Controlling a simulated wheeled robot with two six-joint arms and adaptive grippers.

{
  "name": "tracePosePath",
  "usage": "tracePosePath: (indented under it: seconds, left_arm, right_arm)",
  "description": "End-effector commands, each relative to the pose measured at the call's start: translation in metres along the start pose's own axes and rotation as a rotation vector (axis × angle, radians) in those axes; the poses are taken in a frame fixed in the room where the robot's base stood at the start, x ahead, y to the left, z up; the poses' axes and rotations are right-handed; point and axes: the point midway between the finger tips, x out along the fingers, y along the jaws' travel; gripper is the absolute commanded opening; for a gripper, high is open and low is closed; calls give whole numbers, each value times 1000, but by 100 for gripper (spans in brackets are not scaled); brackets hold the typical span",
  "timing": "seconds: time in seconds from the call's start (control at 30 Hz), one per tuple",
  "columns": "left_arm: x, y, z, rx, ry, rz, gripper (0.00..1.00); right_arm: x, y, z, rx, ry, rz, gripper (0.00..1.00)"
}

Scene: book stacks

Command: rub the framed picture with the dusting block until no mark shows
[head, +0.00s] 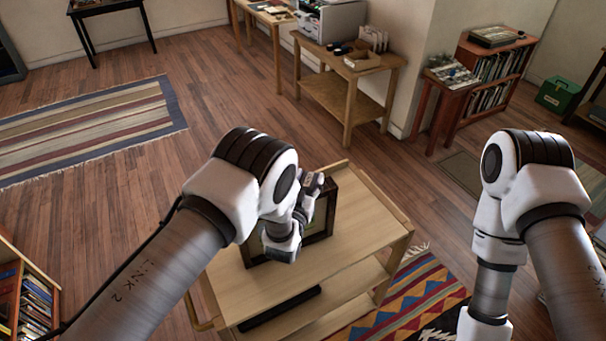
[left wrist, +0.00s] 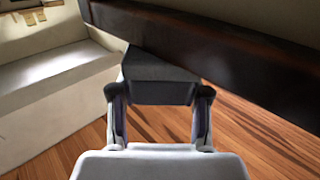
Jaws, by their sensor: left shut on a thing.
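The framed picture (head: 331,212) has a dark frame and stands on the top of a light wooden cart (head: 352,240). My left arm hides much of its face, and I cannot make out any mark. My left gripper (head: 313,183) is at the picture's upper part. In the left wrist view my left gripper (left wrist: 155,98) is shut on a dark grey dusting block (left wrist: 160,72). The dark frame edge (left wrist: 225,48) runs slantwise just beyond the block; I cannot tell whether they touch. My right arm comes down at the right, its gripper below the picture edge.
The cart's lower shelf holds a flat black object (head: 280,310). A patterned rug (head: 420,298) lies right of the cart, a striped rug (head: 85,130) at the left. A wooden table (head: 350,82) with boxes stands behind. Bare floor lies left of the cart.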

Motion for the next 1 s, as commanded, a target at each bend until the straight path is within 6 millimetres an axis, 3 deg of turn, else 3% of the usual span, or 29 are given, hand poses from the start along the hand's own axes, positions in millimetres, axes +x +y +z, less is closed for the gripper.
tracePosePath:
  seconds: [0.03, 0.13, 0.37, 1.0]
  left_arm:
    - [2, 3, -4, -1, -2, 1, 12]
    - [6, 9, -2, -2, -3, 1, 12]
    - [8, 10, 3, 1, -4, 1, 12]
    - [-23, -26, 1, 1, -5, -2, 12]
  right_arm:
    - [-12, 0, 0, 0, 0, 0, 0]
    - [-21, 0, 0, 0, 0, 0, 0]
    - [-22, 0, 0, 0, 0, 0, 0]
    - [-22, 0, 0, 0, 0, 0, 0]
